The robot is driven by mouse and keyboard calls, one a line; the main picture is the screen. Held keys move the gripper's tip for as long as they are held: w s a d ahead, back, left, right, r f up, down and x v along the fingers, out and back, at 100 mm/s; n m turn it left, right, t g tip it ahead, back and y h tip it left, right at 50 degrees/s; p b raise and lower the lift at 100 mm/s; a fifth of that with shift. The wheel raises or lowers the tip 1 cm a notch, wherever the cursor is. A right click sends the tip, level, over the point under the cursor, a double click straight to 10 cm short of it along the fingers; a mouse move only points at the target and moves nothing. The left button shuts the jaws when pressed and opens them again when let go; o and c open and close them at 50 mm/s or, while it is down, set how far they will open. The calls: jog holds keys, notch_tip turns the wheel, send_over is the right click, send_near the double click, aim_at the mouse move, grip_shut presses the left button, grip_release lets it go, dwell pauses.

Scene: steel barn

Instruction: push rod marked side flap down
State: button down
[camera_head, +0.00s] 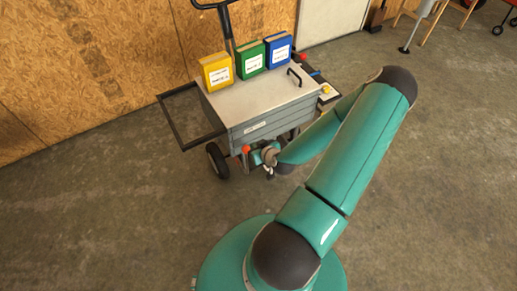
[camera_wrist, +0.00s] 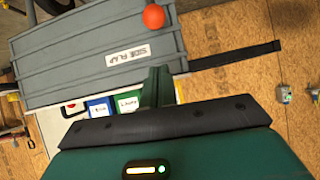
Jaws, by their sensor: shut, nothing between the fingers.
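The side flap is a grey ribbed panel on the side of a grey cart. Its label (camera_head: 256,127) faces me, and in the wrist view the flap (camera_wrist: 85,50) fills the upper left with "SIDE FLAP" readable. A red ball knob (camera_head: 246,149) is at the flap's lower left in the head view. In the wrist view the knob (camera_wrist: 153,16) is near the top; its rod is mostly hidden. My gripper (camera_head: 262,157) is just right of the knob in the head view. In the wrist view my gripper (camera_wrist: 159,84) is shut and empty; contact cannot be told.
Yellow (camera_head: 216,71), green (camera_head: 250,58) and blue (camera_head: 279,50) boxes stand on the cart lid (camera_head: 256,92). A black frame (camera_head: 172,122) sticks out at the cart's left. A wheel (camera_head: 216,160) is below. Concrete floor (camera_head: 100,210) is clear at left.

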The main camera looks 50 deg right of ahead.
send_over(249, 148)
jog(key=s+a, duration=0.2)
notch_tip(249, 148, down, 3)
jog(key=shift+w+d+f, duration=0.15)
jog(key=shift+f, duration=0.75)
jog(key=shift+w+d+f, duration=0.1)
jog(key=shift+d+f, duration=0.05)
jog(key=shift+f, duration=0.75)
notch_tip(249, 148, down, 8)
jog(key=shift+r, duration=0.15)
jog(key=shift+s, duration=0.1)
